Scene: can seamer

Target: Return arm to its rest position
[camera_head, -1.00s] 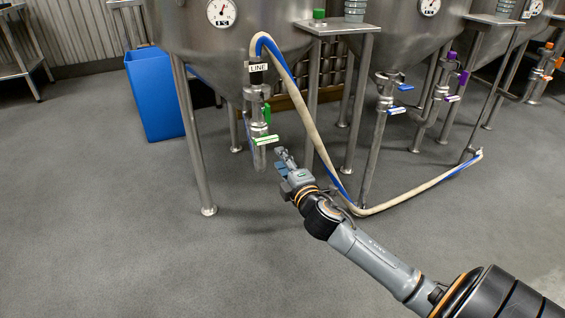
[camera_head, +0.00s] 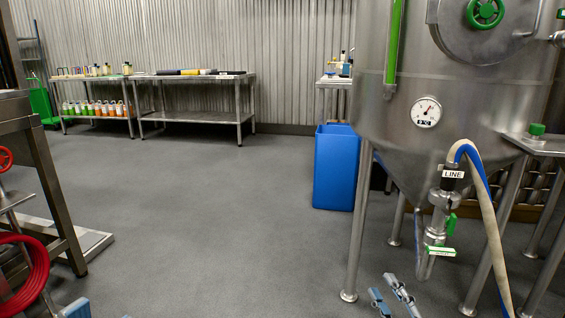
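My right gripper (camera_head: 390,297) shows at the bottom edge, right of centre. Its two fingers are apart with nothing seen between them. It is in front of the steel tank (camera_head: 400,140), below the tank's outlet valve with green handles (camera_head: 440,250), and looks clear of it. The rest of my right arm is out of view. A blue-grey tip, which looks like part of my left gripper (camera_head: 76,308), just shows at the bottom left. Most of it is cut off, so its opening cannot be told.
A hose (camera_head: 491,220) labelled LINE hangs from the tank valve. A tank leg (camera_head: 356,230) stands left of my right gripper. A blue bin (camera_head: 335,168) stands behind. A steel frame with a red coil (camera_head: 22,275) is at left. The middle floor (camera_head: 210,220) is clear.

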